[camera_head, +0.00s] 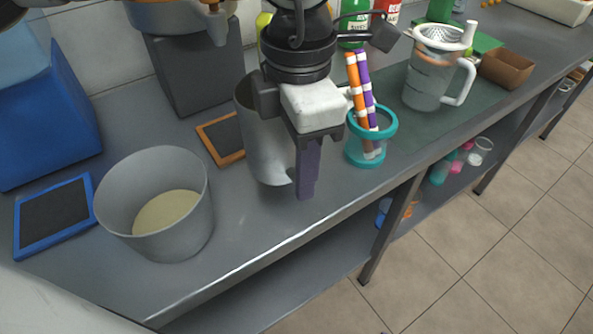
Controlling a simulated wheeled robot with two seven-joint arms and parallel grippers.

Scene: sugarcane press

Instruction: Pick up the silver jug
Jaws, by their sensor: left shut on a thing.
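The silver jug (262,150) stands upright, or nearly so, at the middle of the grey counter, partly hidden behind my left gripper. My left gripper (305,135) comes down from above at the jug's right side and is shut on it. A purple strip (307,172) shows below the gripper; I cannot tell whether it is the jug's handle or a gripper finger. The exact contact is hidden by the gripper body. I cannot tell whether the jug's base touches the counter. My right gripper is not in view.
A teal holder (367,155) with striped tubes stands close right of the gripper. A large grey pot (153,240) with pale contents stands at left. A clear jug (427,85) stands farther right. An orange-framed slate (222,140) lies behind. The counter's front edge is near.

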